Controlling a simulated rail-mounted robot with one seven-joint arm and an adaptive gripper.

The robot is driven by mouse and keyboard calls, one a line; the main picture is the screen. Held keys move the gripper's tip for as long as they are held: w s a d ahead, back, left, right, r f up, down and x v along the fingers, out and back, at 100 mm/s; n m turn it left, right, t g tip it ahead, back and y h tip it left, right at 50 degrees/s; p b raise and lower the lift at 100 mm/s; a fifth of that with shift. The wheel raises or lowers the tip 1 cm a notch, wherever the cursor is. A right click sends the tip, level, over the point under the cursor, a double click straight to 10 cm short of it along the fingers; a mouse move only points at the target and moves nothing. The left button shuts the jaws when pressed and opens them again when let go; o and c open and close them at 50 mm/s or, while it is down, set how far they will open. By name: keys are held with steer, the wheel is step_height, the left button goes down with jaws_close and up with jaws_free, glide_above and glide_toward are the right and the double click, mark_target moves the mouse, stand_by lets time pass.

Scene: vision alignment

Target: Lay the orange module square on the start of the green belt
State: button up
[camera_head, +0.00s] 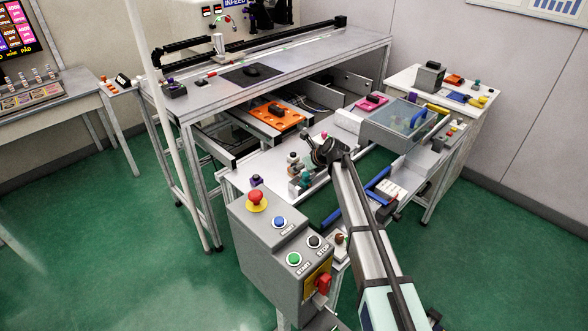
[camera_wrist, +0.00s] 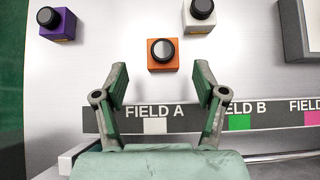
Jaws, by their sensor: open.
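The orange module (camera_wrist: 162,62), a small block with a round black knob, stands on a pale metal surface in the wrist view. My gripper (camera_wrist: 161,82) is open and empty, its two fingers spread just short of the module and apart from it. In the head view my gripper (camera_head: 325,152) is over the middle workbench; I cannot make out the orange module there. A dark green strip (camera_head: 322,200) lies beside my arm, but I cannot tell whether it is the green belt or floor.
A purple module (camera_wrist: 58,28) and a white module (camera_wrist: 200,20) flank the orange one. A dark strip (camera_wrist: 188,121) carries field labels and coloured squares. A grey control box (camera_head: 272,245) stands in front; a clear-lidded box (camera_head: 398,125) is at right.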

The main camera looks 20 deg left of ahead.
steer(key=p+x, duration=0.1)
steer(key=x, duration=0.3)
steer(key=shift+w+a+f, duration=0.1)
steer(key=shift+w+f, duration=0.05)
steer(key=shift+w, duration=0.1)
steer(key=shift+c, duration=0.4)
jaws_close()
